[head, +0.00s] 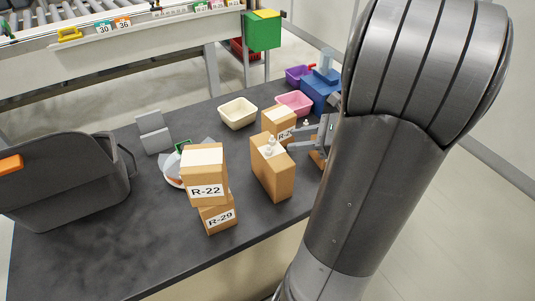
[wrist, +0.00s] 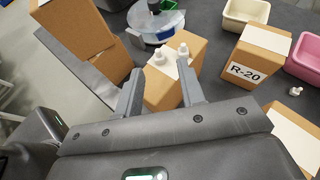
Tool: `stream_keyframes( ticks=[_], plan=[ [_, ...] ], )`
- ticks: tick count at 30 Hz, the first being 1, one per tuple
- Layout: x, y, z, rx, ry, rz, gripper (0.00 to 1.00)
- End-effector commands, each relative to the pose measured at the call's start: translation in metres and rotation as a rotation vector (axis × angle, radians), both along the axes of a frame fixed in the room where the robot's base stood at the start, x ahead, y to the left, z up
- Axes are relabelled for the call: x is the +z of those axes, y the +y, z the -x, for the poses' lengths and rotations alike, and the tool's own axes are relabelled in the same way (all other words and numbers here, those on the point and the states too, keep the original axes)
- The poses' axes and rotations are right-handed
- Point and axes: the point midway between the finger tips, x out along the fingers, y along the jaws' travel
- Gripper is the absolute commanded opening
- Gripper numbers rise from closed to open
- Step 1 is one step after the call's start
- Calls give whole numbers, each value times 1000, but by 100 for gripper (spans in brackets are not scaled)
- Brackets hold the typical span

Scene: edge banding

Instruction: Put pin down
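Small white pins stand on top of a cardboard box (head: 273,172). In the wrist view one pin (wrist: 160,57) and another pin (wrist: 184,51) show on that box's top. A further white pin (wrist: 296,91) is on the dark table, near the R-20 box. My gripper (head: 293,139) is just right of the box with the pins in the head view. In the wrist view its fingers (wrist: 161,70) are spread apart, with the box and pins beyond the tips. I see nothing held between them. My arm hides part of the table's right side.
Box R-22 (head: 205,177) is stacked on box R-29 (head: 219,216). Box R-20 (wrist: 249,62) stands behind. A cream bin (head: 238,113), a pink bin (head: 295,103) and a grey tote (head: 66,181) are on the table (head: 130,255). The front left of the table is clear.

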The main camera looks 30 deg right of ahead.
Motion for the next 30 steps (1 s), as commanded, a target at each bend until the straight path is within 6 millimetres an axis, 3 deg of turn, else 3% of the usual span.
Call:
stream_keyframes(
  ticks=[1, 6, 12, 21, 30],
  plan=[
    [5, 22, -1, 84, -2, 73, 36],
    [12, 91, 12, 423, -31, 385, 36],
    [21, 146, 39, 814, -129, 765, 36],
    [45, 187, 76, 1343, -393, 1344, 36],
    [72, 199, 92, 1636, -632, 1755, 36]
  ],
)
